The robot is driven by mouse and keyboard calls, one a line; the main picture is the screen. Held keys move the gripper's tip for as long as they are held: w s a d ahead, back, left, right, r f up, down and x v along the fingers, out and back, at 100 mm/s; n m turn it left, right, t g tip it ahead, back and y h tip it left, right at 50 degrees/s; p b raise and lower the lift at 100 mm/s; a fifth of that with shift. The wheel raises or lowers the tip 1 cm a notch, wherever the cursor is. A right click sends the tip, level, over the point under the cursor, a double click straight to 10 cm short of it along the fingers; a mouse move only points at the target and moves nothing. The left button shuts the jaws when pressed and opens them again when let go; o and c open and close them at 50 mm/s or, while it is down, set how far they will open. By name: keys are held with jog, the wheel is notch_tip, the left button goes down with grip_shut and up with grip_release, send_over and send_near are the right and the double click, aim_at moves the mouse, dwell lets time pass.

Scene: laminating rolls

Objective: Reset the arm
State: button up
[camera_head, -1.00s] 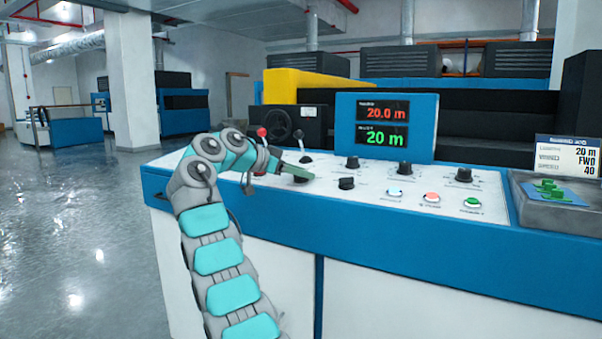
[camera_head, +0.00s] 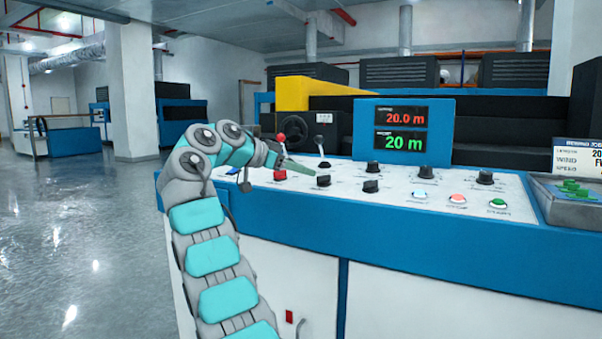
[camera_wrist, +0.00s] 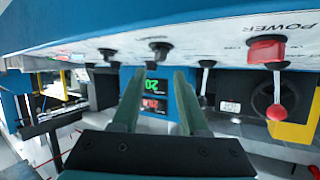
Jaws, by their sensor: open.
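My gripper (camera_head: 302,167) is at the left end of a white control panel (camera_head: 395,202) with blue edges, in the head view. In the wrist view its two green fingers (camera_wrist: 158,100) stand apart with nothing between them. My arm bends up from the bottom of the head view and then right. In the wrist view the panel appears upside down, with a red power switch (camera_wrist: 266,50) and a red-knobbed lever (camera_wrist: 276,100) right of the fingers. Whether the fingers touch the panel cannot be told.
A display (camera_head: 404,130) behind reads 20.0 m and 20 m. A grey tray (camera_head: 560,205) with green pieces is at the right. Open floor (camera_head: 70,230) lies left.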

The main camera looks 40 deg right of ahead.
dwell(0.4)
jog(key=s+a+f+n+t+y, duration=0.2)
jog(key=s+a+f+n+y, duration=0.5)
jog(key=a+f+n, duration=0.65)
jog(key=s+a+f+n+y, duration=0.2)
jog(key=s+a+f, duration=0.5)
jog(key=s, duration=0.4)
jog(key=s+a+f+n+g+y, duration=0.1)
jog(key=s+a+f+n+y, duration=0.1)
jog(key=s+a+f, duration=0.6)
jog(key=s+a+f+n+g+y, duration=0.1)
jog(key=s+a+f+n+y, duration=0.1)
jog(key=s+a+f, duration=0.6)
jog(key=s+a, duration=0.1)
jog(key=s, duration=0.5)
jog(key=shift+s+n+y, duration=0.35)
jog(key=shift+s+y, duration=0.05)
